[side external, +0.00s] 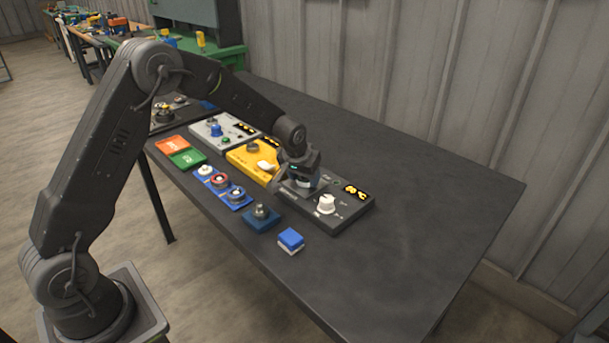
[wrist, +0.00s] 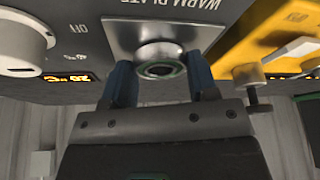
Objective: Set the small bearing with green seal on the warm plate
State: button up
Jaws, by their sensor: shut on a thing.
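The small bearing with green seal (wrist: 160,70) is between the two blue fingers of my gripper (wrist: 160,78) in the wrist view. My gripper is shut on it. The bearing is at the square silver plate (wrist: 120,36) of the dark unit marked WARM PLATE; I cannot tell whether it touches the plate. In the side view my gripper (side external: 301,186) is low over the left part of the dark warm plate unit (side external: 342,218). There the gripper hides the plate and the bearing.
The unit's white knob (side external: 326,204) and lit display (side external: 354,190) are to the right of my gripper. A yellow unit (side external: 240,156) stands close on the left. Blue holders with bearings (side external: 222,181) and a blue-and-white block (side external: 290,240) lie in front. The table's right side is clear.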

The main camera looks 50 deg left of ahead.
jog(key=o, duration=1.4)
jog(key=shift+r, duration=0.1)
jog(key=shift+r, duration=3.9)
jog(key=s+d+r+m, duration=0.1)
jog(key=s+d+r, duration=0.1)
jog(key=s+r, duration=0.45)
jog(key=s+d+r+m+t, duration=0.1)
jog(key=s+d+r, duration=0.2)
jog(key=s, duration=0.6)
jog(key=s+d+r+m, duration=0.15)
jog(key=s+r, duration=0.25)
jog(key=s, duration=0.4)
jog(key=shift+h, duration=0.7)
jog(key=s+d, duration=0.1)
jog(key=s, duration=0.2)
jog(key=s+f, duration=0.1)
jog(key=s, duration=0.2)
jog(key=s+d, duration=0.1)
jog(key=s, duration=0.3)
jog(key=shift+s+d+f, duration=0.1)
jog(key=shift+d+f, duration=0.25)
